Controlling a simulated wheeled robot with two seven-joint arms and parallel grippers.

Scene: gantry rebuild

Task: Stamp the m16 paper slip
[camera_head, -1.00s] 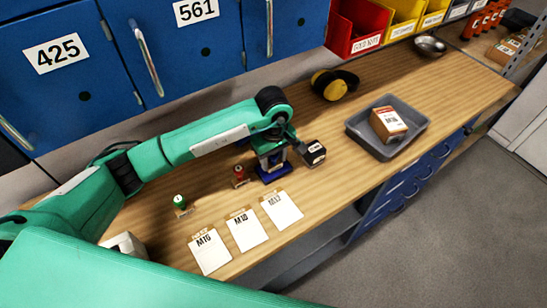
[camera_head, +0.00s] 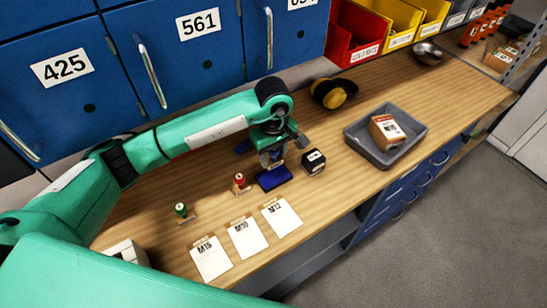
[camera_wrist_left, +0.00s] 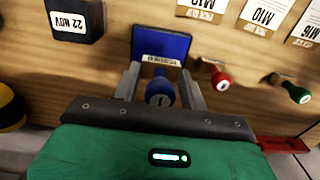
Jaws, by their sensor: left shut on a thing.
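The M16 paper slip (camera_head: 212,262) lies on the wooden bench, leftmost of three slips; it also shows at the top right of the left wrist view (camera_wrist_left: 306,28). My left gripper (camera_head: 274,158) is over the blue ink pad (camera_head: 273,180). In the left wrist view the gripper (camera_wrist_left: 160,82) is shut on a blue stamp (camera_wrist_left: 160,94), with the ink pad (camera_wrist_left: 162,42) just beyond it. The stamp's underside is hidden. A red stamp (camera_head: 239,182) and a green stamp (camera_head: 181,210) stand left of the pad. My right gripper is not in view.
The M10 slip (camera_head: 247,238) and M12 slip (camera_head: 282,218) lie beside M16. A dark date block (camera_head: 313,163) stands right of the pad. A grey tray (camera_head: 350,132) holds a box. Ear defenders (camera_head: 333,94) lie behind. Blue cabinets (camera_head: 205,65) back the bench.

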